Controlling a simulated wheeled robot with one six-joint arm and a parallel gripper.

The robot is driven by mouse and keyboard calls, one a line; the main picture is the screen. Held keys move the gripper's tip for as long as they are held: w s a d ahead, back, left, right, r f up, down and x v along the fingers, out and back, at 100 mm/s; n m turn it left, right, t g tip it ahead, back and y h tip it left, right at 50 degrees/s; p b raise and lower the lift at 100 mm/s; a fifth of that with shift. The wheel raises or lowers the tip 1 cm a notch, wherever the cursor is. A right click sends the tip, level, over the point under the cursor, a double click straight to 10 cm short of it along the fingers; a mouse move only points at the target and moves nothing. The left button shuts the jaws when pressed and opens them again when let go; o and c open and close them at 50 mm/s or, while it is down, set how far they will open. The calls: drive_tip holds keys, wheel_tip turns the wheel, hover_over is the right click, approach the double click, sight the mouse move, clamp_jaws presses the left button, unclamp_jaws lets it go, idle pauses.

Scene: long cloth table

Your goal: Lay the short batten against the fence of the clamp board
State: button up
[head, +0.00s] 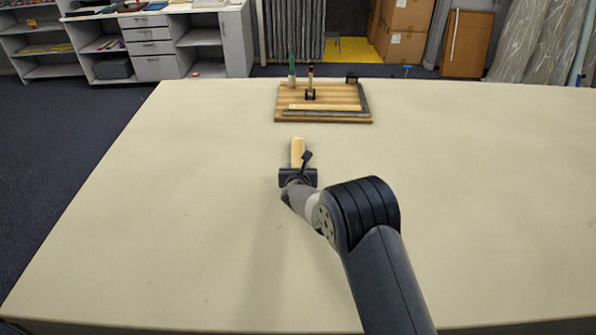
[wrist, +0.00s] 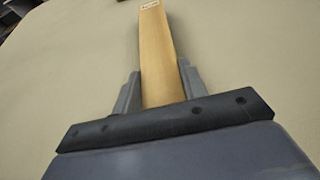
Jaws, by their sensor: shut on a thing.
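The short batten (wrist: 157,60) is a light wooden strip with a small pale label at its far end. My gripper (wrist: 161,80) is shut on its near part, one finger on each side. In the head view the batten (head: 297,150) points away from me toward the clamp board, a little short of its front edge. The clamp board (head: 345,119) is a striped wooden board at the far side of the table. A grey fence (head: 365,98) runs along its right and front sides. A pale strip (head: 325,107) lies on the board along the front part of the fence.
Two upright clamp-like pieces, one with a green handle (head: 291,66) and one dark and red (head: 310,82), stand on the board. A small black piece (head: 352,79) is at its back right. The cloth table (head: 480,180) is clear on both sides.

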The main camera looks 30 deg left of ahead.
drive_tip(key=shift+f, duration=0.55)
drive_tip(key=shift+f, duration=0.2)
drive_tip(key=o, duration=1.1)
drive_tip(key=shift+r, duration=0.1)
